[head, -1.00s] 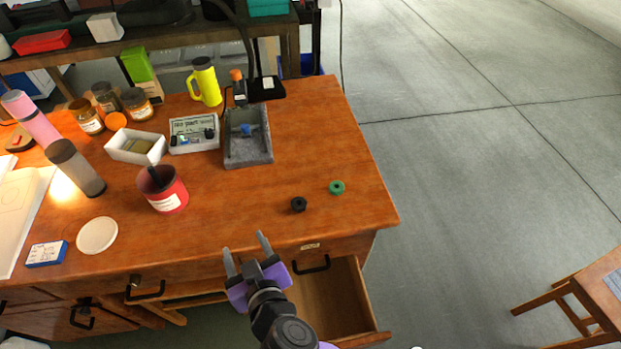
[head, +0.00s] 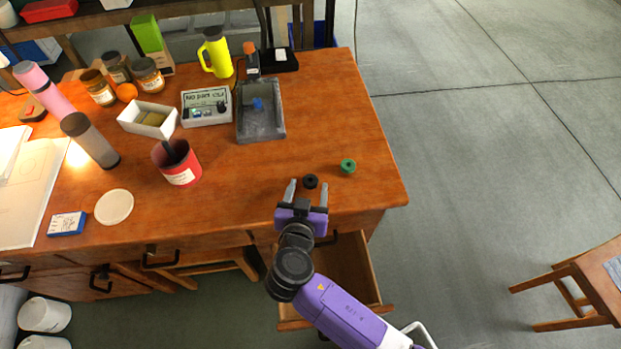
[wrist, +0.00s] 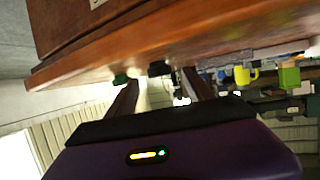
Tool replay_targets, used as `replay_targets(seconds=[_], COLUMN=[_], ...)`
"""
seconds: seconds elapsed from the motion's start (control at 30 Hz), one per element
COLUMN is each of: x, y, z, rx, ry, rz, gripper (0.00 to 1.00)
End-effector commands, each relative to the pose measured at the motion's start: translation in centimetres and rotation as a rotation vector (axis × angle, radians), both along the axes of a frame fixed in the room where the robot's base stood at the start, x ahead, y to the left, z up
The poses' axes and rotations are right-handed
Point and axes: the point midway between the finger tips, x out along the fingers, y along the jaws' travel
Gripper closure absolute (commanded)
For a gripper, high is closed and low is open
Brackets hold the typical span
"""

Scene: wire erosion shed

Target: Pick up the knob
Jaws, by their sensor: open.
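Two small round knob-like pieces sit near the front right of the wooden desk: a black one (head: 310,181) and a green one (head: 348,166) to its right. I cannot tell from looks which is the knob. My gripper (head: 308,190) is open and empty at the desk's front edge, its fingers pointing toward the black piece, which appears between or just past the fingertips. In the wrist view the scene looks upside down; the black piece (wrist: 160,68) shows between the fingers, and the green one (wrist: 121,79) by the left fingertip.
The desk (head: 240,185) is clear around both pieces. A red cup (head: 180,172), a grey tray (head: 262,128) and a white lid (head: 114,207) lie farther left. An open drawer (head: 345,265) juts out below my gripper. A wooden stool (head: 585,275) stands at the right.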

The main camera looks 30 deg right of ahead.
Motion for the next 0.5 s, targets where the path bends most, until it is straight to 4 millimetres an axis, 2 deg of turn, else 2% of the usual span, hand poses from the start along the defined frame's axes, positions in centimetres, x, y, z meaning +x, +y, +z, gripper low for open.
replay_targets(seconds=[0.17,0.43,0.47,0.5], x=[1.6,1.9,1.9,1.9], y=[-1.2,-1.4,-1.4,-1.4], z=[-0.7,-1.0,-1.0,-1.0], rx=[-0.001,0.0,0.0,0.0], ry=[0.001,0.0,0.0,0.0], rz=[0.0,0.002,0.002,0.002], gripper=[0.39,0.39,0.41,0.49])
